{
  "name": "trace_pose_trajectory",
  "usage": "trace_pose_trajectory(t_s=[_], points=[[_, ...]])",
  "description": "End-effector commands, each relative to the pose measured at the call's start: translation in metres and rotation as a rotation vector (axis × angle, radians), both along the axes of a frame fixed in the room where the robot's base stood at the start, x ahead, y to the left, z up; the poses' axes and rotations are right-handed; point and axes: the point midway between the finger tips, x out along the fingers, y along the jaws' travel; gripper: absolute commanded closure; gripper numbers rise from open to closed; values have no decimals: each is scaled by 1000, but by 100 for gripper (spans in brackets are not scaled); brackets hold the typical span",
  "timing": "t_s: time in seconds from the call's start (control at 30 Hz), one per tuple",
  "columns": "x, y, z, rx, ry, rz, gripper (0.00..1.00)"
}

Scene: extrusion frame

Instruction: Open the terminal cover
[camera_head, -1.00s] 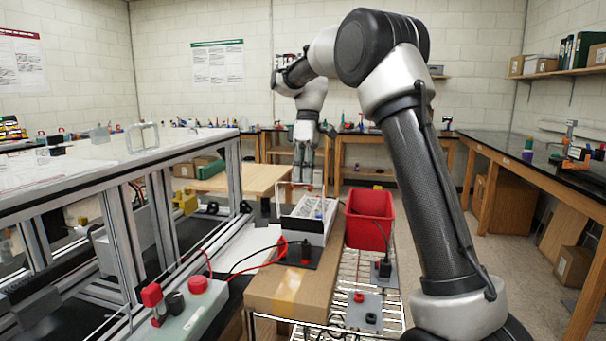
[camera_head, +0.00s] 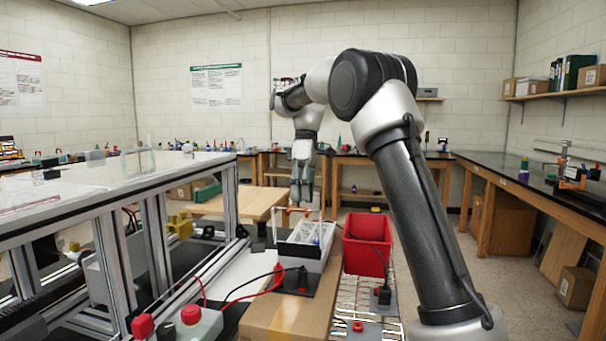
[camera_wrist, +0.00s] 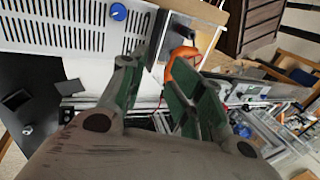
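A white box-shaped unit (camera_head: 305,262) with a slotted top stands beyond the cardboard box in the head view. In the wrist view its white slotted panel (camera_wrist: 62,28) fills the upper left, with a blue knob (camera_wrist: 118,11). A thin upright frame rises around the unit's far side. I cannot make out for certain which part is the terminal cover. My gripper (camera_head: 303,198) hangs pointing down over the unit's far end. In the wrist view my gripper (camera_wrist: 167,72) has its green-padded fingers apart, with nothing held between them. An orange curved piece (camera_wrist: 182,62) lies near the right fingertip; contact cannot be told.
A red bin (camera_head: 366,246) stands right of the unit. A cardboard box (camera_head: 275,322) is in front, with red and black leads crossing nearby. An aluminium extrusion frame (camera_head: 160,245) stands at left. A red-buttoned control box (camera_head: 205,325) is at the lower left.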

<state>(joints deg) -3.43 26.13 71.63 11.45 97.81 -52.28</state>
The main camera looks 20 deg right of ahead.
Motion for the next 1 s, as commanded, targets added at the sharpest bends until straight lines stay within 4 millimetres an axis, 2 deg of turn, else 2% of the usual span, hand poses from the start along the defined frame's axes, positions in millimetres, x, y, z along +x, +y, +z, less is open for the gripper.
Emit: trace_pose_trajectory(t_s=[0.03, 0.2, 0.4, 0.6, 1.0], points=[[4, -2, 12, 1, -6, 0, 68], [15, -8, 50, 2, -6, 2, 68], [21, -12, 76, 3, -3, 3, 68], [22, -14, 85, 3, -2, 3, 68], [21, -14, 85, 3, -3, 2, 68]])
